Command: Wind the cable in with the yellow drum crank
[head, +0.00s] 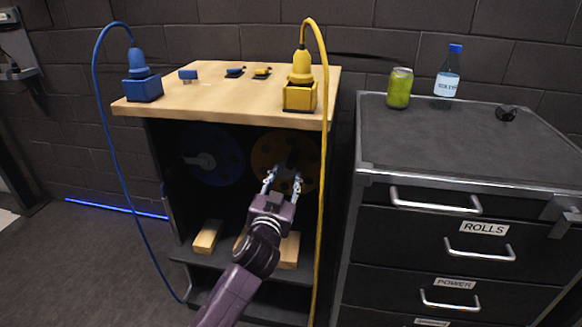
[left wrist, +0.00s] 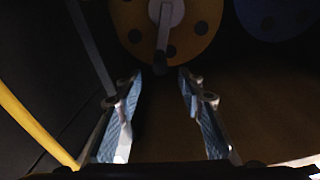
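The yellow drum (head: 266,150) sits in the dark right half of the wooden-topped cabinet, and its crank (head: 293,156) shows only dimly. My left gripper (head: 283,178) is open in front of this drum. In the left wrist view the yellow drum (left wrist: 200,30) is at the top, with a grey crank arm (left wrist: 165,14) and a dark grip (left wrist: 160,64). The open left fingers (left wrist: 158,85) stand either side of the line of the grip; no contact shows. The yellow cable (head: 323,120) hangs from the yellow plug on the top. My right gripper is not seen.
The blue drum (head: 212,153) with its crank is beside the yellow one. The blue cable (head: 97,80) hangs at the left. Wooden blocks (head: 207,237) lie below. A drawer cabinet (head: 450,145) with a can (head: 399,88) and bottle (head: 448,75) stands at the right.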

